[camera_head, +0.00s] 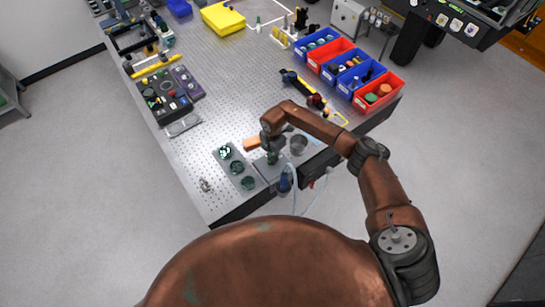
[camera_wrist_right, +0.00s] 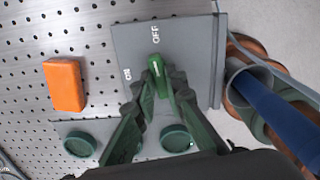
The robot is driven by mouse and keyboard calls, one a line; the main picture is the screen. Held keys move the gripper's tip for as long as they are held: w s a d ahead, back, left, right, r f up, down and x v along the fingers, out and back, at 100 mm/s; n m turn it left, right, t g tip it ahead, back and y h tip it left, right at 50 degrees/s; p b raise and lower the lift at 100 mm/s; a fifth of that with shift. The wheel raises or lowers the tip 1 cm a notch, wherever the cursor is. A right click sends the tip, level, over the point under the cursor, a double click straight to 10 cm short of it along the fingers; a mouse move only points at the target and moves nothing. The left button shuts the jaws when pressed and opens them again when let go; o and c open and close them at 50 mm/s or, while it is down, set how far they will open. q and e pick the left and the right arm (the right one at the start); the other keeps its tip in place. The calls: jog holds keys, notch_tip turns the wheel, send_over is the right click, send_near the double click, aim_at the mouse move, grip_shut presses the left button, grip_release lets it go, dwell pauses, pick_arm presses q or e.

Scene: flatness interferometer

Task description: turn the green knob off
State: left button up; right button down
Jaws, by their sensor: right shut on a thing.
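The green knob (camera_wrist_right: 156,66) sits on a grey panel (camera_wrist_right: 133,45) marked ON at the left and OFF at the top. The knob's pale mark faces up the picture, roughly towards the OFF label. My right gripper (camera_wrist_right: 164,86) is shut on the knob, with its dark green fingers on both sides of it; the fingers hide part of the knob. In the head view my right gripper (camera_head: 272,157) reaches down to the panel at the table's near edge, and the knob is too small to tell there. My left gripper is not in view.
An orange block (camera_wrist_right: 65,85) lies left of the panel. Round green-rimmed pieces (camera_wrist_right: 80,145) lie on a grey plate close by. A blue cylinder (camera_wrist_right: 275,103) stands right of the panel. Blue and red bins (camera_head: 379,92) stand farther right.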

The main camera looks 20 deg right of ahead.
jog(key=shift+w+m, duration=0.1)
jog(key=shift+m, duration=0.7)
jog(key=c, duration=2)
grip_release()
jog(key=shift+o, duration=0.2)
notch_tip(320, 180, up, 12)
